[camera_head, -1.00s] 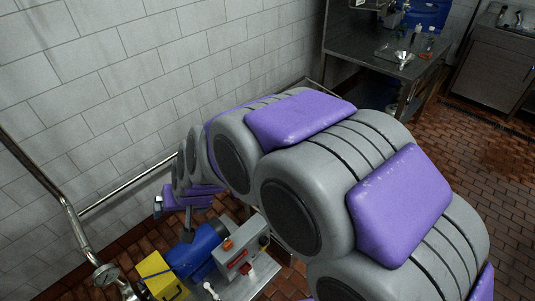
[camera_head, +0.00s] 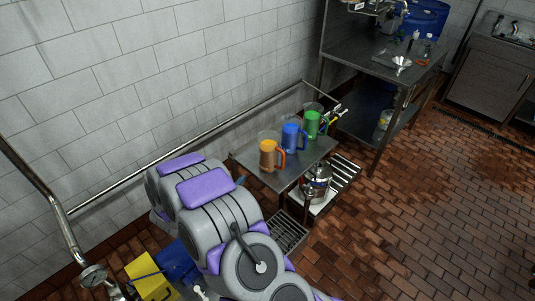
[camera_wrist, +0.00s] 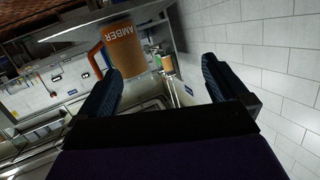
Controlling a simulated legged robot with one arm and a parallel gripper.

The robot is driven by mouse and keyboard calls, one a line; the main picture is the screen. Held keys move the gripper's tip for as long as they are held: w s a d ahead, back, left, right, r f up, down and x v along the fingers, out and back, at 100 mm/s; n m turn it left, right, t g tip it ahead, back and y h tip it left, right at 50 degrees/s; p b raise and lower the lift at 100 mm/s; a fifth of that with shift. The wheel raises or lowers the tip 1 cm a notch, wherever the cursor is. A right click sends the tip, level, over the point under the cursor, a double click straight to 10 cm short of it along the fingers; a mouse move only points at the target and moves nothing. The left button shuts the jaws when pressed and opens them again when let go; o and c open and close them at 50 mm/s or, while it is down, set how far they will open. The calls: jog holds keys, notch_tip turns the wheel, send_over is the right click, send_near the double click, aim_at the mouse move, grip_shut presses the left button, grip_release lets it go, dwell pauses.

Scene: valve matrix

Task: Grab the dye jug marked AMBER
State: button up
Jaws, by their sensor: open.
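The AMBER jug (camera_head: 267,157) is a clear jug with orange contents and an orange handle on its right. It stands upright at the near-left end of a small metal table (camera_head: 262,177). In the wrist view the jug (camera_wrist: 124,48) shows tilted at upper left, with AMBER readable in white letters and its handle toward the left. My gripper (camera_wrist: 160,85) is open, with nothing between its two dark fingers. The jug is ahead of the left finger, not between the two. In the head view the fingers are not clearly visible; my arm lies to the table's left.
A blue jug (camera_head: 291,138) and a green jug (camera_head: 312,123) stand behind the AMBER jug. A metal pot (camera_head: 317,182) sits low beside the table. A wall rail (camera_head: 205,130) runs behind. A larger steel bench (camera_head: 372,68) is further back. Floor at right is clear.

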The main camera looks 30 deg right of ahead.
aim_at(262, 157)
jog(key=s+d+h, duration=0.4)
jog(key=shift+g, duration=0.3)
jog(key=x, duration=0.4)
jog(key=b+x, duration=0.1)
jog(key=x, duration=0.7)
jog(key=shift+w+a+f+b, duration=0.1)
jog(key=shift+w+f+b, duration=0.15)
jog(key=shift+b, duration=0.1)
jog(key=shift+s+f+b+x, duration=0.1)
jog(key=shift+b+x, duration=0.25)
jog(key=shift+x, duration=0.95)
jog(key=shift+s+f+b+x, duration=0.15)
jog(key=shift+b+x, duration=0.15)
jog(key=shift+x, duration=1)
jog(key=shift+c, duration=0.5)
jog(key=c, duration=1.2)
